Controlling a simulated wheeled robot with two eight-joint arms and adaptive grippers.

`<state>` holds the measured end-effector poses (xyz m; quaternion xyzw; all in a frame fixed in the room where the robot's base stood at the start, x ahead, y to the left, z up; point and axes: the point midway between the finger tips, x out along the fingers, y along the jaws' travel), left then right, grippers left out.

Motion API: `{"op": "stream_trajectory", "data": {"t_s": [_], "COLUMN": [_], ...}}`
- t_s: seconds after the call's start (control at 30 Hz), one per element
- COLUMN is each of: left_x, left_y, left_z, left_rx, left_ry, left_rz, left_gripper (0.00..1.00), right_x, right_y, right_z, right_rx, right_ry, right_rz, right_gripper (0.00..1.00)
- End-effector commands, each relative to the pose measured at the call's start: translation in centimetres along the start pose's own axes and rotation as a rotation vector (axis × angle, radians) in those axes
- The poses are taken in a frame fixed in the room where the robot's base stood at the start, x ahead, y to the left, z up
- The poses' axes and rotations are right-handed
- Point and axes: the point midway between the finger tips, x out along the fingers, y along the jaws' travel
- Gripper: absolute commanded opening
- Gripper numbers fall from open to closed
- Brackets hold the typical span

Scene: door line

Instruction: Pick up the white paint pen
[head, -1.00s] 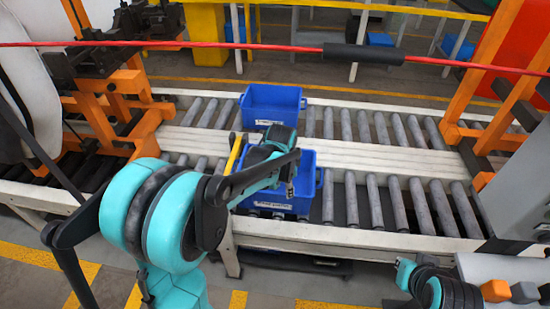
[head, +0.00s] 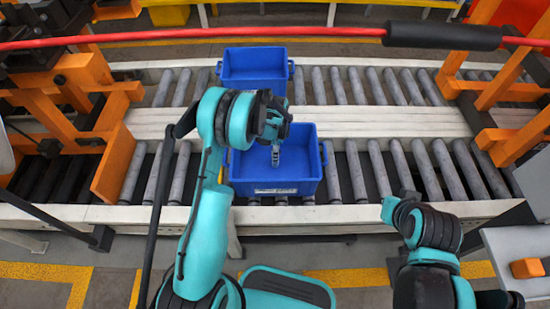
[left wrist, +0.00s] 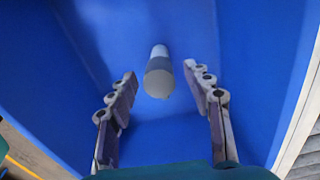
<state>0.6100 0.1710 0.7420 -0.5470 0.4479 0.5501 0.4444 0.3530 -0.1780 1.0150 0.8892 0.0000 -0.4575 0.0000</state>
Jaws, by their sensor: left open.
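The white paint pen (left wrist: 159,77) shows in the left wrist view as a short pale cylinder with a grey band, its rounded end towards the camera. It is inside the near blue bin (head: 244,186), whose walls also fill the left wrist view (left wrist: 262,60). I cannot tell whether it stands or leans. My left gripper (head: 275,156) points down into that bin. Its fingers are open, one on each side of the pen in the picture, with gaps to both. In the head view I cannot make out the pen. My right gripper is not visible; only my right arm shows.
A second blue bin (head: 252,82) stands behind, on the far roller conveyor (head: 365,88). The near conveyor (head: 392,172) has bare rollers either side of the near bin. Orange frames (head: 117,165) flank the line. A red bar (head: 200,38) crosses the view's top.

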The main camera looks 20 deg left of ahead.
Motion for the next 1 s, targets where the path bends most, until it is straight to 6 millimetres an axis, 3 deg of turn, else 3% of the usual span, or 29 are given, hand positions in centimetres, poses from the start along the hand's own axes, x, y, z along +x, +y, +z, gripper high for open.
{"op": "stream_trajectory", "data": {"t_s": [0.2, 0.47, 0.67, 1.0], "left_x": [3.7, 4.0, 4.0, 3.9], "left_y": [0.0, 0.0, 0.0, 0.0], "left_z": [0.5, 0.5, 0.5, 0.5], "left_rx": [-0.001, -0.001, -0.002, -0.002], "left_ry": [0.0, 0.0, 0.0, 0.0], "left_rz": [0.0, -0.001, -0.001, -0.001], "left_gripper": [0.51, 0.51, 0.0, 0.0], "right_x": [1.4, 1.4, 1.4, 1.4], "right_y": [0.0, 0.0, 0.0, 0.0], "right_z": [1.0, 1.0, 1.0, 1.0], "right_rx": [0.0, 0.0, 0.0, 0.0], "right_ry": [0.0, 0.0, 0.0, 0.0], "right_rz": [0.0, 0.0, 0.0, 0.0], "right_gripper": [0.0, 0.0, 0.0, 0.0]}}
